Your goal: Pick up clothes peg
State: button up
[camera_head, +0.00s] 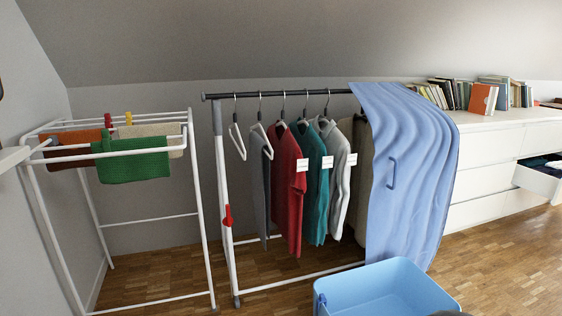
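Small clothes pegs show in several colours. A red peg (108,121) and a yellow peg (129,118) stand on the towels of the white drying rack (202,215) at left. A green peg (106,141) sits at the top edge of the green towel (134,167). A larger red peg-like piece (228,215) is on the left post of the clothes rail. A small dark-blue piece (321,300), perhaps a peg, is on the left rim of the blue bin (400,278). My gripper is not in view.
The clothes rail (280,96) holds several hanging garments and a blue sheet (412,165) with a blue loop on it. A white dresser (488,165) stands at right, with books on top and an open drawer (537,181). Wooden floor (510,265) is clear at lower right.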

aim_at(105, 135)
jog(key=u, duration=1.35)
jog(key=z, duration=1.9)
jog(key=u, duration=1.9)
jog(key=i+l, duration=0.25)
jog(key=i, duration=0.2)
jog(key=i+l, duration=0.25)
jog(key=i, duration=0.15)
jog(key=z, duration=0.05)
